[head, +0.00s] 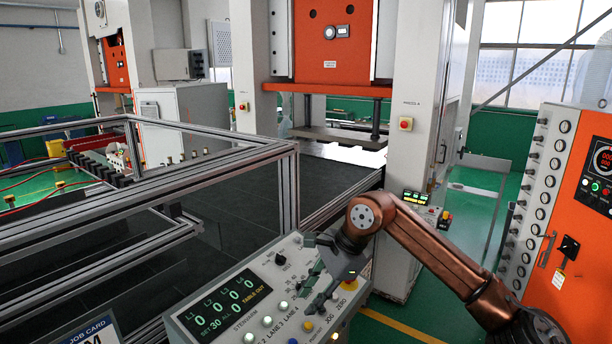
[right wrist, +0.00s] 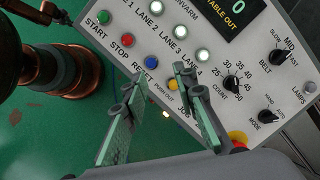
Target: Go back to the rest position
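My right gripper (head: 316,272) reaches in from the right in the head view, over the right side of a grey control panel (head: 262,262). In the right wrist view its two fingers (right wrist: 155,82) stand apart with nothing between them. Behind them lie the panel's green, red, blue and yellow buttons, a row of white lane buttons (right wrist: 158,34) and black knobs marked count, belt and mode. I cannot tell from these views whether a finger touches the panel. My left gripper is not in view.
An aluminium frame (head: 230,160) stands around a dark belt (head: 240,200) on the left. A press with an orange front (head: 332,45) stands behind. An orange cabinet (head: 575,235) with gauges is at the right. Green floor shows between the press and cabinet.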

